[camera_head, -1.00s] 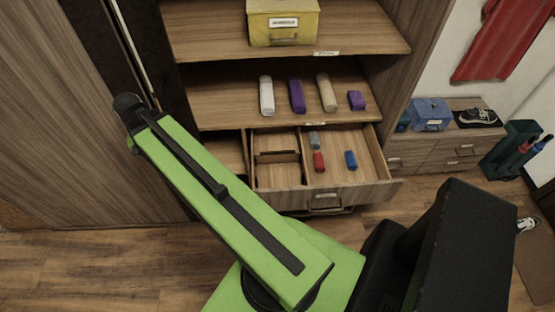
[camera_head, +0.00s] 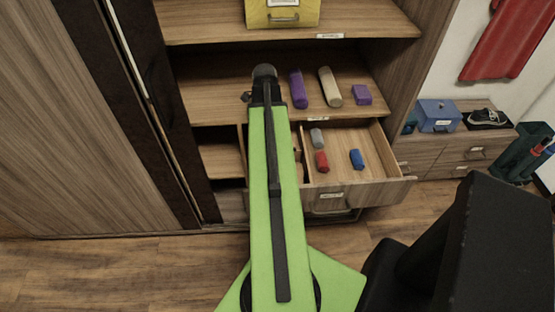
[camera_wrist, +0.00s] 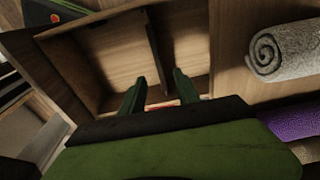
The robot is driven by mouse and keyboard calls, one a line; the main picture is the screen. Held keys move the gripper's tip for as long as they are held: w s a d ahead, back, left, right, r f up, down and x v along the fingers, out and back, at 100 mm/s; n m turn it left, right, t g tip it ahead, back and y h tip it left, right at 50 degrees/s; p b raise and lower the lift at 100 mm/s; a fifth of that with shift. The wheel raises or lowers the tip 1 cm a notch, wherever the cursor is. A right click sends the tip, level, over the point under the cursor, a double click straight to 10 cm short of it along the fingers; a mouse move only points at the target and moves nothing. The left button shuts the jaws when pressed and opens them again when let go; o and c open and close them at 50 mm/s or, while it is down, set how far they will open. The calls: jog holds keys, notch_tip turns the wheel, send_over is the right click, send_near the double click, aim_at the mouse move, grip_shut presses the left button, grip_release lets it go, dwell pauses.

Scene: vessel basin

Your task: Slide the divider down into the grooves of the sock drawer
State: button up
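The sock drawer (camera_head: 370,192) is pulled out below the shelves. My raised arm covers most of its left compartment in the head view, where the crosswise brown board is hidden. In the wrist view a thin upright brown board (camera_wrist: 155,50) stands inside a wooden box-like space; I cannot tell if it is the loose divider or a fixed wall. A small red patch shows between the fingers. The head view hides the gripper behind the arm.
The drawer's right compartment holds a grey (camera_head: 317,138), a red (camera_head: 321,162) and a blue roll (camera_head: 357,159). Purple (camera_head: 298,88) and beige rolls (camera_head: 330,87) lie on the shelf above. A yellow box (camera_head: 282,12) sits higher. A grey roll (camera_wrist: 280,52) is close right of the gripper.

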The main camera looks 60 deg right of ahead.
jog(key=f+b, duration=0.2)
jog(key=f, duration=0.1)
jog(key=f+b, duration=0.5)
jog(key=f, duration=0.1)
jog(key=shift+s+d, duration=0.3)
jog(key=shift+s, duration=0.1)
notch_tip(320, 180, down, 5)
jog(key=b, duration=0.5)
jog(key=shift+a+f+b, duration=0.1)
jog(key=shift+f+b, duration=0.1)
jog(key=shift+b, duration=0.15)
jog(key=shift+s+r, duration=0.1)
jog(key=shift+r, duration=0.1)
grip_shut()
